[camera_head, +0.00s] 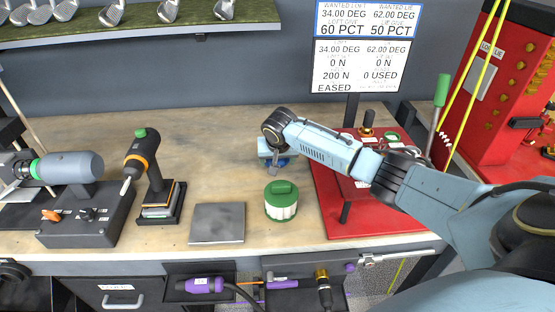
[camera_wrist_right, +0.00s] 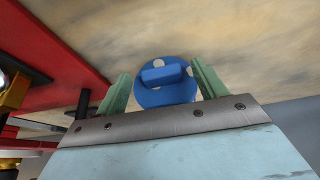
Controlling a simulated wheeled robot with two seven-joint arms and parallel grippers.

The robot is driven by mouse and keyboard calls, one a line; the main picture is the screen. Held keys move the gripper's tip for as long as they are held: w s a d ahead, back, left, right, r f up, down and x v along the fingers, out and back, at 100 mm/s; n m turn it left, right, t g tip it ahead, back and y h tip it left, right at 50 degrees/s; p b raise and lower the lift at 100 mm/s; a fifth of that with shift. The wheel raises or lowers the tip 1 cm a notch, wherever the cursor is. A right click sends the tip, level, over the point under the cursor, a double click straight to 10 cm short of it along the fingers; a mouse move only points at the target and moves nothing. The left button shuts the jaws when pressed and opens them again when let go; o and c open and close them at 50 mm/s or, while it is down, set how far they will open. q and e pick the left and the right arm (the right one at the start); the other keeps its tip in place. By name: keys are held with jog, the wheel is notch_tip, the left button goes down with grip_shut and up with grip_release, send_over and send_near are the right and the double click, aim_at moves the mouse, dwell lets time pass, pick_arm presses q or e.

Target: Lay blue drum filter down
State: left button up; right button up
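The blue drum filter (camera_head: 283,162) is mostly hidden behind my right gripper (camera_head: 275,168) in the head view, over the middle of the bench. In the right wrist view the blue drum filter (camera_wrist_right: 165,92) shows its round end with a raised bar handle. My left gripper is not in view.
A green-lidded drum filter (camera_head: 281,203) stands just in front of my right gripper. A grey square plate (camera_head: 217,223) lies to its left, near a black and orange power tool (camera_head: 150,165). A red base plate (camera_head: 335,218) is to the right. Bare bench (camera_head: 215,145) lies left of the gripper.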

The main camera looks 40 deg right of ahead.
jog(key=p+v, duration=0.1)
jog(key=v, duration=1.2)
jog(key=shift+r, duration=0.15)
jog(key=shift+s+a, duration=0.1)
